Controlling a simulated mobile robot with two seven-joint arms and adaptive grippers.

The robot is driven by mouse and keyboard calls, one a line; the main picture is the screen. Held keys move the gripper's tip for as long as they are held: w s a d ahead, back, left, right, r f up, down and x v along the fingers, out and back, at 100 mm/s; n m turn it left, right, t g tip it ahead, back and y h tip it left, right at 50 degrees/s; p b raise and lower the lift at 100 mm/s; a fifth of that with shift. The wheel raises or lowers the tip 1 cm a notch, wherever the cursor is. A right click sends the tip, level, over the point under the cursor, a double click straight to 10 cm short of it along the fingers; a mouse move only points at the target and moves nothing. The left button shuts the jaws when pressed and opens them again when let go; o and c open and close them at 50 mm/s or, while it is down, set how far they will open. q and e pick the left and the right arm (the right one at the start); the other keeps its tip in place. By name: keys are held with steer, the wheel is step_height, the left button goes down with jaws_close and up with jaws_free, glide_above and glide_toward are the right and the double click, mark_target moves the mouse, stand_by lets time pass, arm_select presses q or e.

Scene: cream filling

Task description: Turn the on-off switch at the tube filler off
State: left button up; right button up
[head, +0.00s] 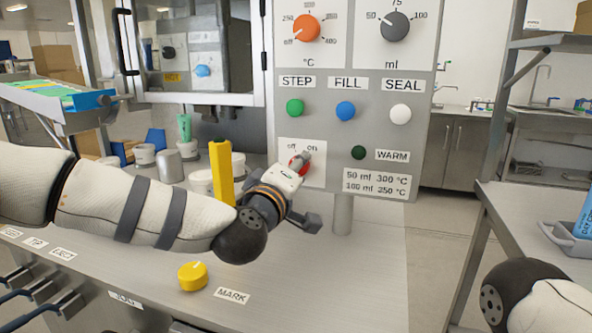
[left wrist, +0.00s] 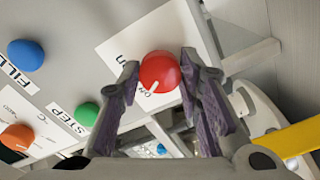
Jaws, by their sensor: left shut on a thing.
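The on-off switch is a red round knob (head: 293,160) on a white plate marked "off" at left and "on" at right, low on the tube filler's grey panel (head: 355,130). My left gripper (head: 303,165) is at the knob and partly covers it in the head view. In the left wrist view the fingers (left wrist: 157,85) stand on both sides of the red knob (left wrist: 161,68), shut on it. The knob's white pointer mark shows at its lower edge, turned away from the "on" lettering. My right gripper is out of view.
Green (head: 295,107), blue (head: 346,111) and white (head: 400,114) buttons sit above the switch. A yellow upright bar (head: 220,172) stands close behind my left forearm. A yellow knob (head: 193,277) is on the counter. A second table (head: 545,215) stands at right.

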arm_select(q)
steer(key=o, duration=1.2)
steer(key=shift+s, duration=0.1)
steer(key=v, duration=1.1)
steer(key=shift+s+a, duration=0.1)
steer(key=shift+s, duration=0.25)
